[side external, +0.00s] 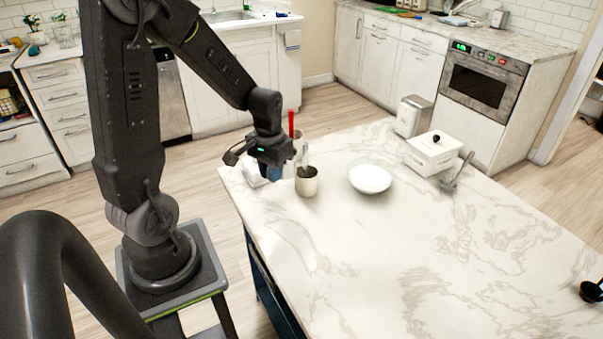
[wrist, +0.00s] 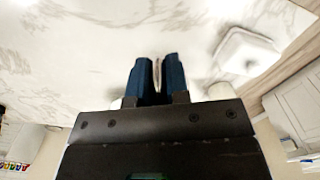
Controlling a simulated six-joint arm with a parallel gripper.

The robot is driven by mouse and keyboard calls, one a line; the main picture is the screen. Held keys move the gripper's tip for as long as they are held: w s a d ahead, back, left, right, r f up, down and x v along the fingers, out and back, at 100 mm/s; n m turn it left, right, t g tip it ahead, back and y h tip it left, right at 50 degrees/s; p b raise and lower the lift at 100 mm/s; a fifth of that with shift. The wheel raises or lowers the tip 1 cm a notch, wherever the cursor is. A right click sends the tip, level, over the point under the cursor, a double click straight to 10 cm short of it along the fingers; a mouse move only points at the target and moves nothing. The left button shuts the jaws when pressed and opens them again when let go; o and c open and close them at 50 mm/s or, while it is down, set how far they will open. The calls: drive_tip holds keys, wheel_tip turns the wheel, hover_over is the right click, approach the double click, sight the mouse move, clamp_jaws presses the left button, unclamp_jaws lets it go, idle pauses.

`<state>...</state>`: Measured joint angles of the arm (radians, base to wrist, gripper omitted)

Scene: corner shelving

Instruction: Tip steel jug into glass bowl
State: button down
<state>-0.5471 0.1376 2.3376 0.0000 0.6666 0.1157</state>
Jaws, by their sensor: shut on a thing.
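The steel jug (side external: 307,182) is a small pale metal vessel, upright at the near-left part of the marble counter. Most of the jug is hidden there. I cannot tell whether its base touches the counter. The glass bowl (side external: 370,179) stands right of the jug, apart from it, and looks white inside.
A white lidded box (side external: 433,152) stands right of the bowl and shows in the wrist view (wrist: 245,52). A grey utensil (side external: 457,172) lies beside it, and a metal canister (side external: 413,116) stands behind. A red-handled item (side external: 291,124) is behind my gripper.

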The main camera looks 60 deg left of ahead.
wheel_tip(320, 180, up, 11)
drive_tip(key=shift+f, duration=0.1)
drive_tip(key=w+d+r+n, duration=0.2)
drive_tip(key=w+n, duration=0.3)
drive_tip(key=w, duration=0.9)
drive_tip(key=w+d+f+n, duration=0.3)
drive_tip(key=w+d+n, duration=0.4)
drive_tip(key=w+d, duration=0.65)
wheel_tip(320, 180, down, 14)
drive_tip(key=r, duration=0.1)
drive_tip(key=a+r+g+h, duration=0.1)
drive_tip(key=a+h, duration=0.3)
drive_tip(key=h, duration=0.6)
drive_tip(key=w+a+r+h, duration=0.1)
drive_tip(key=a+r+h, duration=0.2)
drive_tip(key=h, duration=0.7)
drive_tip(key=shift+w+a+r+g, duration=0.15)
drive_tip(key=shift+a+g, duration=0.2)
drive_tip(key=shift+g, duration=0.05)
